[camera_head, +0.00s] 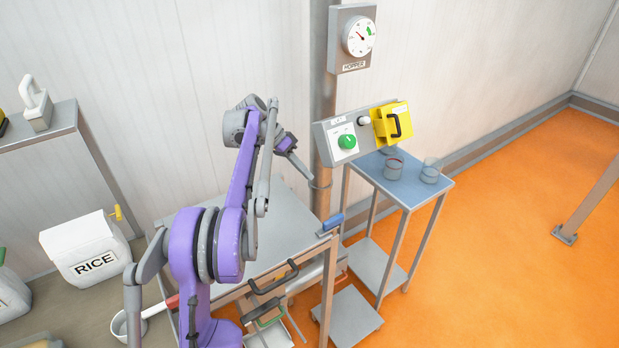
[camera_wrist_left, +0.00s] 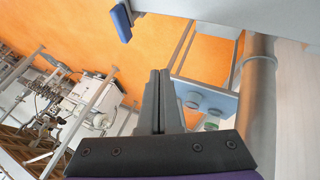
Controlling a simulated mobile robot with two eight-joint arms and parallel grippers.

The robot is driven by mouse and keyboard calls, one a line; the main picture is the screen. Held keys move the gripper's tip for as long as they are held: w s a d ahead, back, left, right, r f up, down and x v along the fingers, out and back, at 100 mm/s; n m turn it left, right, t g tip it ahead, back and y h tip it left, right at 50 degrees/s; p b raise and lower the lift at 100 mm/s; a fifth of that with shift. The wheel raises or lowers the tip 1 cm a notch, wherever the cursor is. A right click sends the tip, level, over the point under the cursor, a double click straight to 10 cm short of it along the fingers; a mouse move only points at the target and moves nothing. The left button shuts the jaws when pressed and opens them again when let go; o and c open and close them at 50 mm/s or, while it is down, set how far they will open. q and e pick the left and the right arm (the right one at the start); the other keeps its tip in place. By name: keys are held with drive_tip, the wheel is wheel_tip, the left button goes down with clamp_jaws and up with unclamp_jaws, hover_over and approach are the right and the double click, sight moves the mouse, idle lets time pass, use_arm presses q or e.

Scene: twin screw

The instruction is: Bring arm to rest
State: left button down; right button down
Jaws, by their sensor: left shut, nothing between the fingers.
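My left arm (camera_head: 243,185), purple and grey, rises from the bottom of the head view and bends over the grey table (camera_head: 292,215). My left gripper (camera_head: 308,174) is at its end, pointing down and to the right, just left of the steel post. Its fingers are closed together with nothing between them, and the dark fingers also show in the left wrist view (camera_wrist_left: 163,74). It appears apart from the control panel (camera_head: 325,145). My right gripper is in neither view.
A panel with a green knob (camera_head: 347,141) and yellow switch box (camera_head: 382,129) is right of the gripper. A dial gauge (camera_head: 359,36) is above. A small blue-topped table (camera_head: 408,183) holds clear cups. A rice bag (camera_head: 85,249) stands left. Orange floor is open at right.

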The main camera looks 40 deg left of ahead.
use_arm(q)
drive_tip(key=shift+d, duration=0.1)
idle(0.4)
drive_tip(key=s+d+n+y, duration=0.1)
drive_tip(key=s+d, duration=0.2)
drive_tip(key=d, duration=0.3)
drive_tip(key=s+d+f+y, duration=0.1)
drive_tip(key=s+d, duration=0.3)
drive_tip(key=d, duration=0.3)
drive_tip(key=s+d+n+y, duration=0.1)
drive_tip(key=s+d+y, duration=0.15)
drive_tip(key=d, duration=0.35)
drive_tip(key=s+d+f+t+y, duration=0.1)
drive_tip(key=s+d+f, duration=0.3)
drive_tip(key=s, duration=0.4)
drive_tip(key=s+d+f, duration=0.4)
drive_tip(key=s+f, duration=0.2)
drive_tip(key=s, duration=0.2)
drive_tip(key=shift+s+d+f+n+t+y, duration=0.25)
drive_tip(key=shift+s+d+n+t+y, duration=0.05)
drive_tip(key=shift+s+d+t+y, duration=0.1)
